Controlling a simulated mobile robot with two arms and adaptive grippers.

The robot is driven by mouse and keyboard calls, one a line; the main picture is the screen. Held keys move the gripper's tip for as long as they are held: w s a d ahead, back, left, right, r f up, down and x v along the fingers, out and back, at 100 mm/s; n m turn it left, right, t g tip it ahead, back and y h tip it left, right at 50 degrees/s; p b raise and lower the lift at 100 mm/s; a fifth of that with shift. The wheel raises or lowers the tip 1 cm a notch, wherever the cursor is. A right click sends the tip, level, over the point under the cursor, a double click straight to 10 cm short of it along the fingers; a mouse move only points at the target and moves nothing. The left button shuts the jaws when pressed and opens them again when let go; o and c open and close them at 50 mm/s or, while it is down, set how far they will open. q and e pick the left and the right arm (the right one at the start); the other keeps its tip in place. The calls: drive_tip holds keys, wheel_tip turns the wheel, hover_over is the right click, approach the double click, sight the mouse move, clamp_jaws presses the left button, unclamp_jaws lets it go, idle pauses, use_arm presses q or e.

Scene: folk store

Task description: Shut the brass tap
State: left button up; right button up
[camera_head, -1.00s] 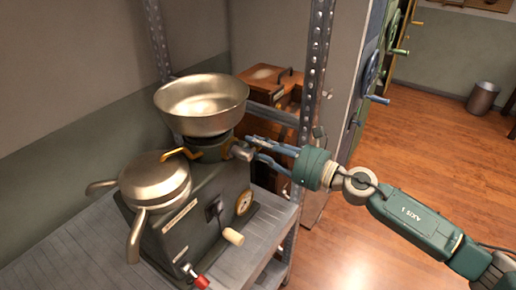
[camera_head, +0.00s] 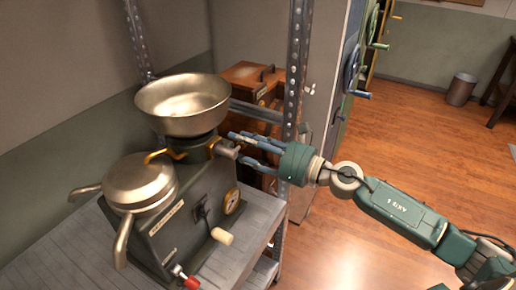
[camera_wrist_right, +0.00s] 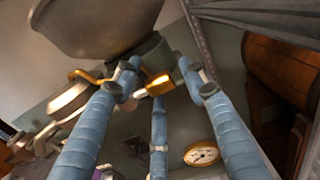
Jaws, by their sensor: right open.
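A grey-green machine (camera_head: 196,215) with a wide metal bowl (camera_head: 184,104) on top stands on the shelf at the left. Brass fittings show under the bowl: a curved one (camera_head: 164,156) on the left and one beside my gripper (camera_head: 212,146), which I take for the tap. In the right wrist view a brass piece (camera_wrist_right: 158,84) lies between my blue fingers. My right gripper (camera_head: 237,147) is open, its fingers spread around the grey stub at the machine's right side. I cannot tell whether they touch it. My left gripper is not in view.
A metal rack post (camera_head: 294,75) stands close behind my right gripper. The machine also has a round gauge (camera_head: 232,201), a pale-handled crank (camera_head: 221,236) and a red knob (camera_head: 192,282). A wooden box (camera_head: 246,76) stands behind.

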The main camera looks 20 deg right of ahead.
drive_tip(key=v, duration=1.1)
drive_tip(key=shift+s+d, duration=0.2)
drive_tip(key=shift+s, duration=0.1)
idle(0.3)
